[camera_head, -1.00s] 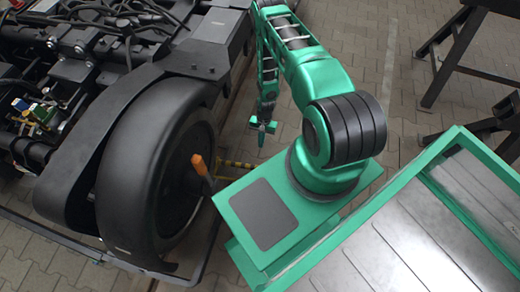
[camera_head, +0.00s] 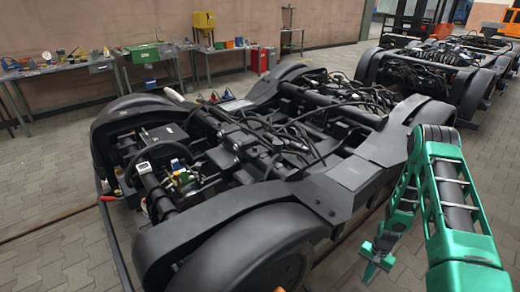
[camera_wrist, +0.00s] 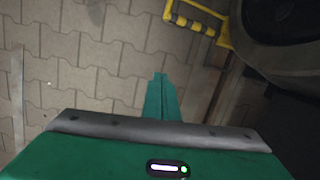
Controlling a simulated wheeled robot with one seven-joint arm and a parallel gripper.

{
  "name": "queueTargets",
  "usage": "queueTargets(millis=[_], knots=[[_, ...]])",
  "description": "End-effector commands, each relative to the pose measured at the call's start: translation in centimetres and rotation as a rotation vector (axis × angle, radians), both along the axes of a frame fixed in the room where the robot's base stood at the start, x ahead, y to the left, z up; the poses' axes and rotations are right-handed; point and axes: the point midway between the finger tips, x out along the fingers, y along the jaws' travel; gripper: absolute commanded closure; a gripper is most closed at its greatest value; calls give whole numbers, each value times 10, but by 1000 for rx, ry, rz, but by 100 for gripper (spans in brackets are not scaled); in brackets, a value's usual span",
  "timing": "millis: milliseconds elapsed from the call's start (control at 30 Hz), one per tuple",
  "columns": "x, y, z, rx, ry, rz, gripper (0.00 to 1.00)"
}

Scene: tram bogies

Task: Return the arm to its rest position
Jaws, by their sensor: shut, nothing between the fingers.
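My green arm (camera_head: 452,205) stands at the right of the head view, bent at the top with its forearm hanging down. My gripper (camera_head: 376,262) hangs at the arm's lower end, beside the near wheel of the black bogie (camera_head: 340,190). In the wrist view my gripper (camera_wrist: 160,80) shows its green fingers together, with nothing between them. It points down over the paved floor (camera_wrist: 80,70) and touches nothing that I can see.
A yellow and black striped bar (camera_wrist: 190,20) and a dark round wheel part (camera_wrist: 285,20) are close in the wrist view. Workbenches (camera_head: 60,70) line the far wall. More bogies (camera_head: 440,65) stand at the back right. Paved floor (camera_head: 50,180) is free at the left.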

Motion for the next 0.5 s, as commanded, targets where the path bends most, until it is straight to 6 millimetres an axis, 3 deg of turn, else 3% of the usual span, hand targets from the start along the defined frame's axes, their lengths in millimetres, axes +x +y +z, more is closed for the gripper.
queueTargets(millis=[33, 233, 500], knots=[[7, -6, 24, -10, -7, 12, 100], [19, -23, 107, -48, -17, 56, 100], [15, -36, 217, -89, -28, 104, 100]])
